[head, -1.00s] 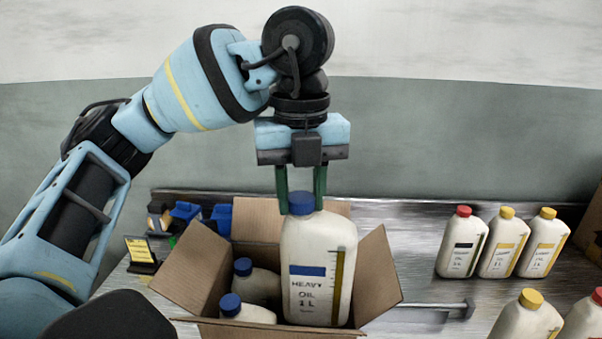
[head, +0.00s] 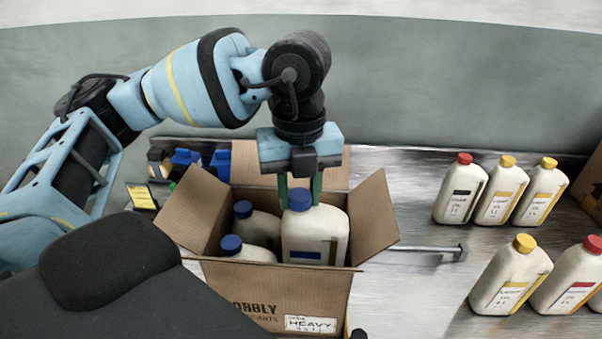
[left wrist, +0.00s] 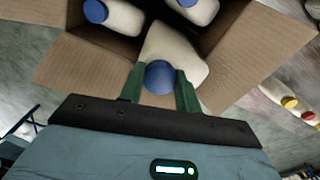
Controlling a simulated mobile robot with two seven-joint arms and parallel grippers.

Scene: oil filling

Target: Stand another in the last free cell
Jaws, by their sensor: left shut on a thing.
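The open cardboard box (head: 270,292) stands on the metal table, its flaps spread and its front label reading HEAVY. My left gripper (head: 300,196) is shut on the blue cap of a white heavy oil bottle (head: 315,235). The bottle is upright in the right part of the box, its lower part hidden by the front wall. Two more blue-capped bottles, one at the back (head: 257,222) and one at the front (head: 244,250), stand in the left part. The left wrist view shows the held cap (left wrist: 160,77) between the green fingers. My right gripper is not in view.
Red- and yellow-capped bottles stand at the right, in a back group (head: 500,192) and a front group (head: 510,275). Blue bins (head: 185,160) and a small yellow sign (head: 142,196) are at the back left. A metal bar (head: 420,250) lies right of the box.

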